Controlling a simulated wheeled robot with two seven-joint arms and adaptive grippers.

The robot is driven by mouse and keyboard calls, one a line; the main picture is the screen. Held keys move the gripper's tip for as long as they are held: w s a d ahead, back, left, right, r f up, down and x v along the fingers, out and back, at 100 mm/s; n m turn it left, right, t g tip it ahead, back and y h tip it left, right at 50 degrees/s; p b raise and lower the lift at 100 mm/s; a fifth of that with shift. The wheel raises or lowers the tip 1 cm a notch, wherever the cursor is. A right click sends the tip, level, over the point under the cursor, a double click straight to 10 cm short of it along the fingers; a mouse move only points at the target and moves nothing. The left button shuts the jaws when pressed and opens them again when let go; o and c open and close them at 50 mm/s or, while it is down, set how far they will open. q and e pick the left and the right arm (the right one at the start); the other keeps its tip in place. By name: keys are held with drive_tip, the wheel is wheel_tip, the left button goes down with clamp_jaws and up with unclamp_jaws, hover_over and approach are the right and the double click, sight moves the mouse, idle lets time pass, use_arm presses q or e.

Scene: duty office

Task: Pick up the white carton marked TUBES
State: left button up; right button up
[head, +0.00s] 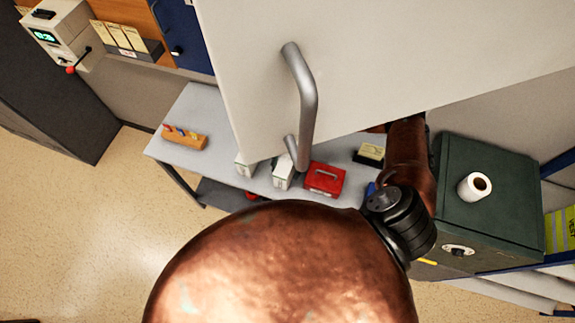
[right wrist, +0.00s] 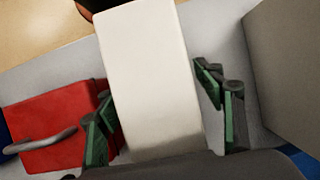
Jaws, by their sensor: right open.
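Two white cartons stand on the grey table in the head view: one at the left (head: 245,166), partly behind the cabinet door, and one (head: 283,173) beside a red box (head: 325,179). No marking is legible, so I cannot tell which reads TUBES. In the right wrist view a plain white carton (right wrist: 150,62) lies between the green-padded fingers of my right gripper (right wrist: 163,112). The gripper is open, with a finger on either side of it. A gap shows on the right; the left finger is close to the carton and the red box (right wrist: 52,125). My left gripper is out of view.
A pale door with a metal handle (head: 308,95) covers much of the head view. The table (head: 215,110) also holds a wooden block with coloured items (head: 184,137) and a yellow-and-black box (head: 369,154). A green safe (head: 490,220) carries a white roll (head: 474,186). A grey-beige block (right wrist: 288,65) stands right of the gripper.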

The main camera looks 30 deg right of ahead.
drive_tip(key=shift+c, duration=0.5)
drive_tip(key=c, duration=1.4)
